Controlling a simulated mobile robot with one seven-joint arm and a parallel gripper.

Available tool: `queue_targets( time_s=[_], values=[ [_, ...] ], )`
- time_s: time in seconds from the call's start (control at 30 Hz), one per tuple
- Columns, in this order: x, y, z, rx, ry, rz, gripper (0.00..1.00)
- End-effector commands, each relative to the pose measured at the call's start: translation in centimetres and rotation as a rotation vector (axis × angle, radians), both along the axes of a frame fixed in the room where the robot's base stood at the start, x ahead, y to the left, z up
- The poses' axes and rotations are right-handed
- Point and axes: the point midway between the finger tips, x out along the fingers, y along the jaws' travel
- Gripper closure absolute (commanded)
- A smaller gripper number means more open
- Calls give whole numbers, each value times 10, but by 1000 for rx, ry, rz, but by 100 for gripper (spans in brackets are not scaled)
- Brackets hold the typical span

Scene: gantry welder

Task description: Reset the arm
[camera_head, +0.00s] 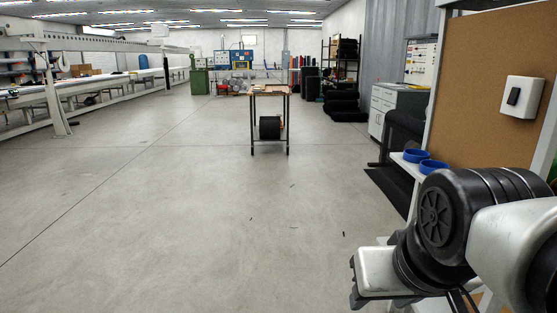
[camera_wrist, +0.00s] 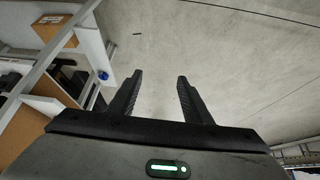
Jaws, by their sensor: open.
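My gripper (camera_wrist: 158,92) shows in the wrist view, with its two black fingers apart and nothing between them. Bare concrete floor lies beyond the fingertips. In the head view my arm, with black joint covers and silver-grey links, is folded at the lower right. The fingers cannot be made out in that view.
A brown board with a white switch (camera_head: 523,96) stands close at the right. Blue round dishes (camera_head: 418,158) sit on a white shelf beside my arm. A small table (camera_head: 270,91) stands ahead, and a long white gantry (camera_head: 60,83) at the left. The middle floor is clear.

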Motion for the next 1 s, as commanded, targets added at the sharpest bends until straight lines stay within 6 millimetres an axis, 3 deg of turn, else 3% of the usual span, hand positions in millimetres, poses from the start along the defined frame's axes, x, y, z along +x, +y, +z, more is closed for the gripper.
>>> queue_targets(
  time_s=[0.07, 0.1, 0.37, 0.7, 0.83, 1.0],
  values=[
    [-23, 10, -27, 2, 36, 8, 55],
    [-20, 10, 2, 5, 31, 8, 55],
    [-19, 9, 79, 4, 32, 9, 55],
    [-19, 9, 212, 4, 32, 8, 55],
    [-19, 9, 242, 4, 32, 8, 55],
    [-19, 9, 256, 4, 32, 8, 55]
  ],
)
